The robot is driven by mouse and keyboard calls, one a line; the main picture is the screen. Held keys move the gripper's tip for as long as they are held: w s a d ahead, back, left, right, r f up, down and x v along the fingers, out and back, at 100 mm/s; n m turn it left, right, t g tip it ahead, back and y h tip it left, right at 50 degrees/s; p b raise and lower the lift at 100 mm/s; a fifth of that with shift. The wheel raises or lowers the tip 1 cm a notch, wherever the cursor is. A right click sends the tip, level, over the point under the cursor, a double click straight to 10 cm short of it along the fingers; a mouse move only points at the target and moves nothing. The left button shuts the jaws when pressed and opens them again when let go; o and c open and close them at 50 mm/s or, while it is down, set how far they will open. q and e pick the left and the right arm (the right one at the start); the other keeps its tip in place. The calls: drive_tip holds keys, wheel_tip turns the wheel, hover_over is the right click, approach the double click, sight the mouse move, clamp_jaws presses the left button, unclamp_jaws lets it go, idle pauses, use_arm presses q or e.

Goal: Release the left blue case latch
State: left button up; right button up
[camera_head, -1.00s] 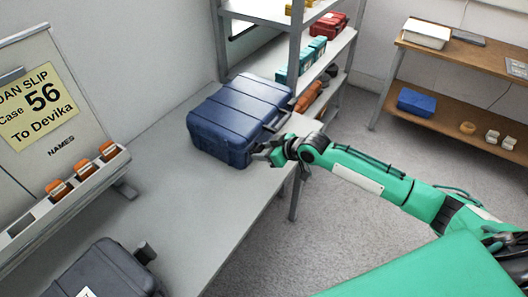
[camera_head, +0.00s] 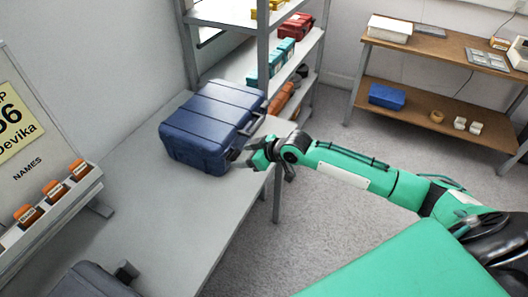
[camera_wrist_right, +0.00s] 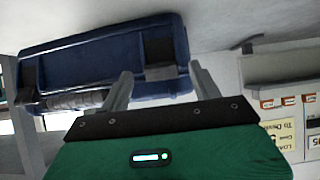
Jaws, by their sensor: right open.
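The blue case (camera_head: 208,125) sits shut on the grey table, near its far right end. My right gripper (camera_head: 243,153) is at the front side of the case, low and close to it. In the right wrist view the case (camera_wrist_right: 95,55) fills the upper left. My right gripper (camera_wrist_right: 163,82) is open there, and a dark latch (camera_wrist_right: 160,60) of the case shows between its two fingers. Whether the fingers touch it I cannot tell. A second dark latch (camera_wrist_right: 28,76) is at the picture's left, with the handle (camera_wrist_right: 75,100) between them. My left gripper is not in view.
A dark case (camera_head: 85,283) lies at the near end of the table (camera_head: 150,215). A rack with orange tags (camera_head: 53,189) stands along the left. A metal shelf (camera_head: 262,50) rises behind the blue case. The table's middle is clear.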

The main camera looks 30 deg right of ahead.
drive_tip(key=b+v, duration=0.1)
drive_tip(key=v, duration=1)
drive_tip(key=shift+s+d+r+b, duration=0.15)
drive_tip(key=shift+s+r+b, duration=0.05)
drive_tip(key=shift+b, duration=0.1)
